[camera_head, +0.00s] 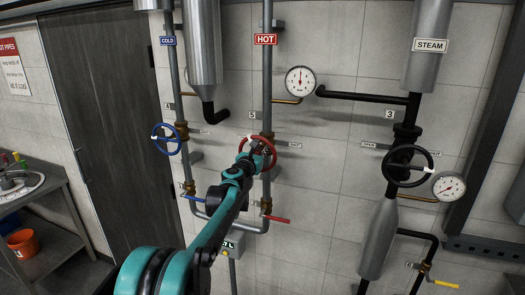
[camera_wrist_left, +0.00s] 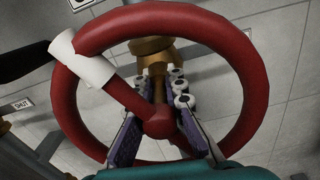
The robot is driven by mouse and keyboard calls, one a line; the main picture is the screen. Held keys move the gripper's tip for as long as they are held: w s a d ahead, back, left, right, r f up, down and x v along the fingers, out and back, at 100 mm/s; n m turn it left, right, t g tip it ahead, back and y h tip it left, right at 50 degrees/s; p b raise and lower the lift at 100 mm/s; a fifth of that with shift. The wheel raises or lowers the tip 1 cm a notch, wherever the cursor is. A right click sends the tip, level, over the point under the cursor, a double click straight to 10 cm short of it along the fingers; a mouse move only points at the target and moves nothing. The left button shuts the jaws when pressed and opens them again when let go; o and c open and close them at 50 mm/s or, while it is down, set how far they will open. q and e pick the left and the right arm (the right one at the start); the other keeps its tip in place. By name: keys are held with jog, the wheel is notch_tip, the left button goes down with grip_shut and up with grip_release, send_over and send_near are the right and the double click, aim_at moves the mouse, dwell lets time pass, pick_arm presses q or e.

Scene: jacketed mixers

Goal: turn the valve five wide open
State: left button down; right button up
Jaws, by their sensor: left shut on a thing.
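The red handwheel (camera_head: 268,143) sits on the vertical pipe under the HOT sign (camera_head: 265,40), beside a small plate (camera_head: 251,114) that appears to read 5. The wheel fills the left wrist view (camera_wrist_left: 253,75), with a white band on its upper left rim and a brass stem behind its hub. My left gripper (camera_head: 252,158) reaches it from below. In the left wrist view its purple-padded fingers (camera_wrist_left: 160,135) are shut on the wheel around the hub and a spoke. The fingertips are partly hidden behind the wheel. My right gripper is out of view.
A blue handwheel (camera_head: 165,139) is at the left on the COLD pipe. A black handwheel (camera_head: 408,166) is on the STEAM line at the right. A red lever (camera_head: 277,219) and a yellow lever (camera_head: 446,284) sit lower. A sink bench (camera_head: 45,200) stands at the far left.

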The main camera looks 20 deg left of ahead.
pick_arm(q)
jog(key=shift+d+n, duration=0.1)
jog(key=shift+n, duration=1.5)
jog(key=c, duration=1.6)
grip_release()
jog(key=shift+o, duration=0.2)
jog(key=shift+s, duration=0.1)
jog(key=s, duration=1.2)
jog(key=shift+a, duration=0.25)
jog(key=shift+w, duration=0.1)
